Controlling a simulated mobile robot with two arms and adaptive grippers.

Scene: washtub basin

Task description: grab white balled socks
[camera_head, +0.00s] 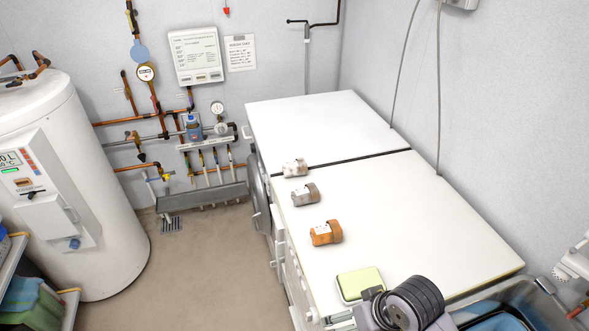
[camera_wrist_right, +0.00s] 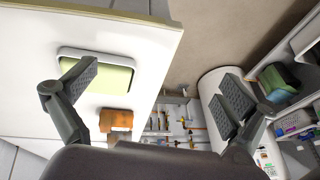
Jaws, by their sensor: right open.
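The white balled socks (camera_head: 294,168) sit on the white machine top, the farthest of three sock balls in a row, close to the left edge. A grey ball (camera_head: 306,194) and an orange ball (camera_head: 325,232) lie nearer to me. The orange ball also shows in the right wrist view (camera_wrist_right: 115,120); I cannot make out the white socks there. My right gripper (camera_wrist_right: 155,92) is open and empty, its fingers wide apart, well short of the white socks. In the head view only part of my right arm shows at the bottom. My left gripper is not in view.
A green-topped white box (camera_head: 360,284) lies on the near machine top (camera_head: 420,220). A basin (camera_head: 520,295) is at lower right. A white boiler (camera_head: 80,190) stands left, with pipes on the back wall. The right part of the machine tops is clear.

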